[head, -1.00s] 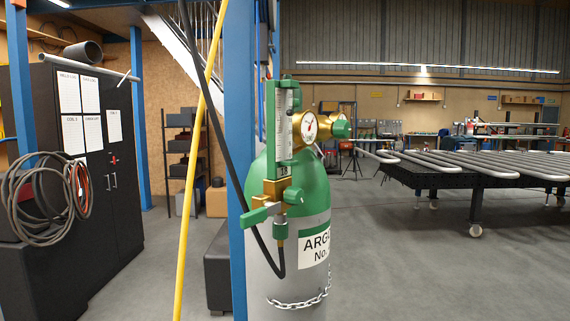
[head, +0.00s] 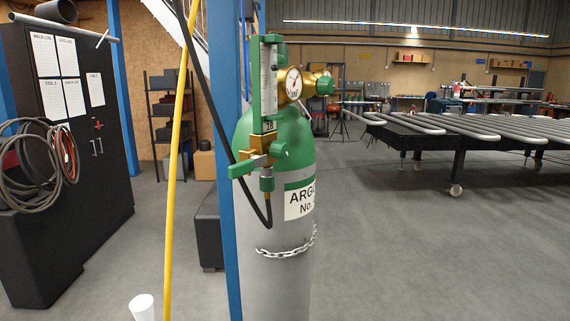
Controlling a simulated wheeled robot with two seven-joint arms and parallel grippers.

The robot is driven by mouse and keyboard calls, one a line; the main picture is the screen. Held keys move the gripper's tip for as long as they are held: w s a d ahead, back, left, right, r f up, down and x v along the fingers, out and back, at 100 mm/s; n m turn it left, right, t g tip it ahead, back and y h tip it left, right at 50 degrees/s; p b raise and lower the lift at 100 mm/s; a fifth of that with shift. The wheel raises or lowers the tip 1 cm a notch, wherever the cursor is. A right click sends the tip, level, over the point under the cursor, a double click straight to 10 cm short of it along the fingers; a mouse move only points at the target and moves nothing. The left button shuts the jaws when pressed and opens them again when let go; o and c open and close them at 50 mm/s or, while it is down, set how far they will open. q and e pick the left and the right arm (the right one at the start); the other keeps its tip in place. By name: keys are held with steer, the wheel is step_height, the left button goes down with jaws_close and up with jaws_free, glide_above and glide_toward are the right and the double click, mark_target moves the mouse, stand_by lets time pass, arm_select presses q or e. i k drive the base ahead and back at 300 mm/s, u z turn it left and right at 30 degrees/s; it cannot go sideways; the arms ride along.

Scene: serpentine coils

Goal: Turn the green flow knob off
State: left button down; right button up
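A grey gas cylinder with a green shoulder and an argon label (head: 276,240) stands upright near the middle of the head view. Its brass regulator carries a round gauge (head: 293,83) and a green knob (head: 325,86) on the right. A clear flow tube in a green frame (head: 267,78) stands upright on the left. Below the tube are a small green knob (head: 278,150) and a green lever (head: 216,172) pointing left. I cannot tell the knobs' settings. Neither gripper shows, and nothing touches the knobs.
A black hose (head: 218,140) loops below the valve. A yellow pole (head: 175,170) and a blue post (head: 225,220) stand close left. A chain (head: 288,251) crosses the cylinder. A black cabinet (head: 105,180) is left, a coil table (head: 455,150) right. The right floor is open.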

mark_target(278, 148)
steer(key=k, duration=1.2)
steer(key=u, duration=0.65)
steer(key=i, duration=0.55)
steer(key=u, duration=0.6)
steer(key=i, duration=1)
steer(key=z, duration=1)
steer(key=i, duration=0.55)
steer(key=z, duration=0.65)
